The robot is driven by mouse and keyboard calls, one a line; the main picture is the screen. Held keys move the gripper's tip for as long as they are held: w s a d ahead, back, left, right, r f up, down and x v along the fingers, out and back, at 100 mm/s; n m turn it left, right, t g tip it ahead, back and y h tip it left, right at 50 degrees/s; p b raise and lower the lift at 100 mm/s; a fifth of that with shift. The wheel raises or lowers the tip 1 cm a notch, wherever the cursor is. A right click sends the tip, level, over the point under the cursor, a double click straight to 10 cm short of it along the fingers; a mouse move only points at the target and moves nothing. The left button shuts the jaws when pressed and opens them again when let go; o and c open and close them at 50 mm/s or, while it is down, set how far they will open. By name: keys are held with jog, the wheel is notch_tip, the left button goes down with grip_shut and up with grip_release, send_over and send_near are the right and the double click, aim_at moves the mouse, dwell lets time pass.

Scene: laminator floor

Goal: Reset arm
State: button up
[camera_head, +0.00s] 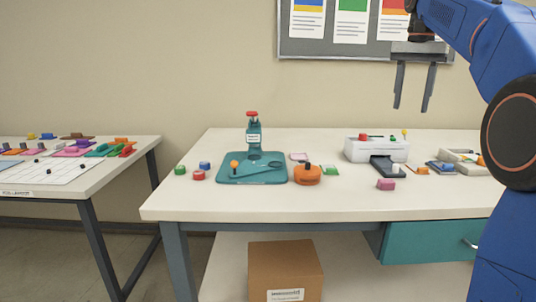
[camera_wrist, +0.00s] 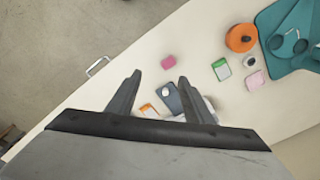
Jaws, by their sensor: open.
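My gripper (camera_head: 412,88) hangs from my blue arm at the upper right of the head view, its two dark fingers apart with nothing between them. It is well above the back right of the white table (camera_head: 300,203). In the wrist view my gripper (camera_wrist: 157,92) also shows open and empty, pointing down over the tabletop from a height. Past the fingertips lie a pink block (camera_wrist: 169,62) and a dark device tray (camera_wrist: 174,98), both apart from the fingers.
On the table stand a teal press (camera_head: 253,165), an orange round device (camera_head: 307,174), a white laminator (camera_head: 376,149) and small coloured blocks. A second table (camera_head: 115,161) with many pieces is at left. A cardboard box (camera_head: 285,270) sits below. The table's front strip is clear.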

jog(key=s+a+f+n+t, duration=0.1)
jog(key=s+a+f+n, duration=0.2)
jog(key=s+f, duration=0.7)
jog(key=s+a+f+n+t, duration=0.2)
jog(key=s+a+f+n, duration=0.1)
jog(key=s+f, duration=0.8)
jog(key=s+a+f+n+t, duration=0.1)
jog(key=s+a+f+n, duration=0.1)
jog(key=s+f, duration=0.9)
notch_tip(320, 180, down, 6)
jog(key=shift+s+a+r+n+t, duration=0.2)
jog(key=shift+a+n+t, duration=0.2)
jog(key=shift+a, duration=0.35)
